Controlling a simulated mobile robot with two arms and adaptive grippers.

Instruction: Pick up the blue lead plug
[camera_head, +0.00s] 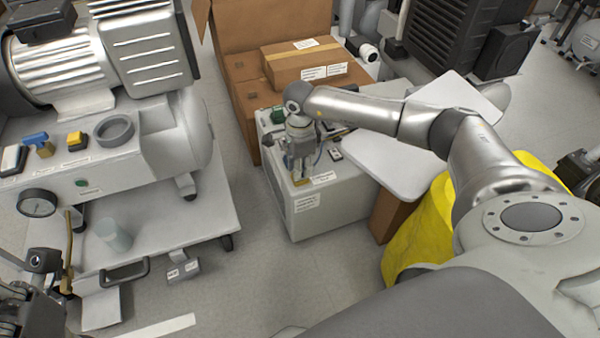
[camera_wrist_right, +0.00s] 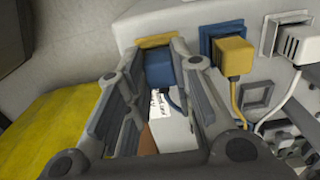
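The blue lead plug (camera_wrist_right: 160,68) sits at a yellow-framed socket (camera_wrist_right: 157,41) on a pale panel in the right wrist view, with its blue lead hanging below. My right gripper (camera_wrist_right: 156,58) is open, with one finger on each side of the plug; I cannot tell whether either touches it. In the head view my right gripper (camera_head: 301,170) points down at the front of a pale grey box (camera_head: 335,205) and hides the plug. My left gripper (camera_head: 38,290) is partly in view at the lower left, its opening unclear.
A yellow plug (camera_wrist_right: 236,56) in a blue-framed socket and a white plug (camera_wrist_right: 299,46) are right of the blue one. Cardboard boxes (camera_head: 303,62) stand behind the grey box. A compressor (camera_head: 150,130) on a cart is at left.

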